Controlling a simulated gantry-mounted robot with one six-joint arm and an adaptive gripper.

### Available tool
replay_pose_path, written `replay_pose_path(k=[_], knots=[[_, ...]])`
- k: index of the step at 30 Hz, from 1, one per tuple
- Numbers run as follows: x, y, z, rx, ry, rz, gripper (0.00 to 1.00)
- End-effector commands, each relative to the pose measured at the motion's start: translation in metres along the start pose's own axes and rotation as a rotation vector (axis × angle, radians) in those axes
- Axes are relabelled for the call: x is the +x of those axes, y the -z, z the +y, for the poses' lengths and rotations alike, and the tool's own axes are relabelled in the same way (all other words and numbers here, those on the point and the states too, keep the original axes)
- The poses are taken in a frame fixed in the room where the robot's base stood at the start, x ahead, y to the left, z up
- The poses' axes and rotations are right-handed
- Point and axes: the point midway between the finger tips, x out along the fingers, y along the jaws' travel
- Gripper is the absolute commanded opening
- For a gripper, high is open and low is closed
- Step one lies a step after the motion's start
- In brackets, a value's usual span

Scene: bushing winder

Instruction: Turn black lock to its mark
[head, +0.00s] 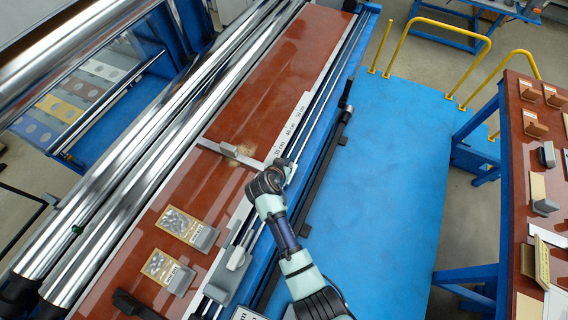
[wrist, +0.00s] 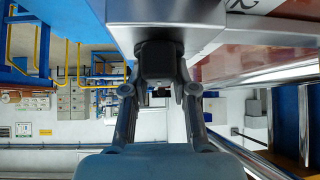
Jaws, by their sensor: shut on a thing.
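In the wrist view the black lock (wrist: 158,62) is a dark block under the edge of a light grey metal part (wrist: 165,12). My gripper (wrist: 160,92) has its two fingers on either side of the lock and is shut on it. The lock's mark cannot be made out in either view. In the head view my gripper (head: 285,168) is at the rail along the right edge of the red-brown table. My own wrist hides the lock there.
The red-brown table (head: 275,75) carries a strip with length labels (head: 290,130) and two trays of small parts (head: 187,228). Long shiny rollers (head: 150,140) run along its left. A blue platform (head: 385,170) is clear on the right, with a shelf table (head: 515,150) beyond.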

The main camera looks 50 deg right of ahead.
Motion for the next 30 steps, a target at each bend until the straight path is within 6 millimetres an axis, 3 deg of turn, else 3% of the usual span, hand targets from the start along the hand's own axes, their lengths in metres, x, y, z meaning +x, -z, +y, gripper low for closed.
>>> replay_pose_path(k=[30], knots=[[0.0046,-0.0014,0.0015,-0.648,0.654,0.003,0.0]])
